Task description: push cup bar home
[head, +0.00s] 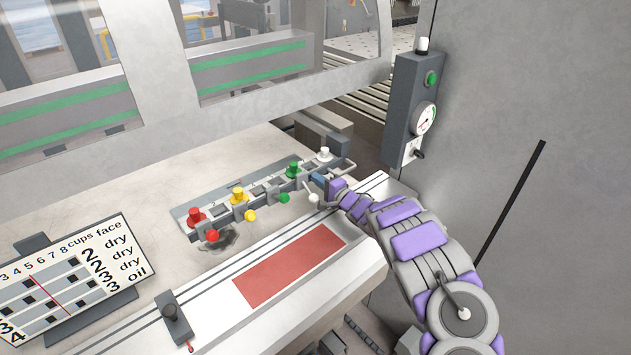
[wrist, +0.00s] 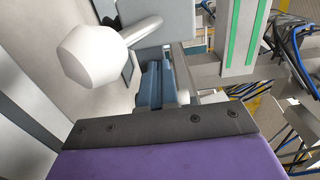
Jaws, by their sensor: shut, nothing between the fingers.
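The cup bar (head: 262,197) lies on the light table and carries several cups: red (head: 194,217), yellow (head: 239,195), green (head: 293,170) and white (head: 324,154). Matching red, yellow and green knobs stick out along its front side, and a white knob (head: 313,198) is near its right end. My gripper (head: 331,186) is shut and empty, at the right end of the bar beside a blue part (head: 318,179). The wrist view shows a white faceted knob (wrist: 90,55) and a blue part (wrist: 150,88) just beyond my gripper. Whether my gripper touches the bar cannot be told.
A chart board (head: 70,280) stands at the left. A red plate area (head: 290,264) lies on the front ledge, with a small dark lever block (head: 177,320) to its left. A grey control box with a gauge (head: 424,117) hangs at the right, near my arm.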

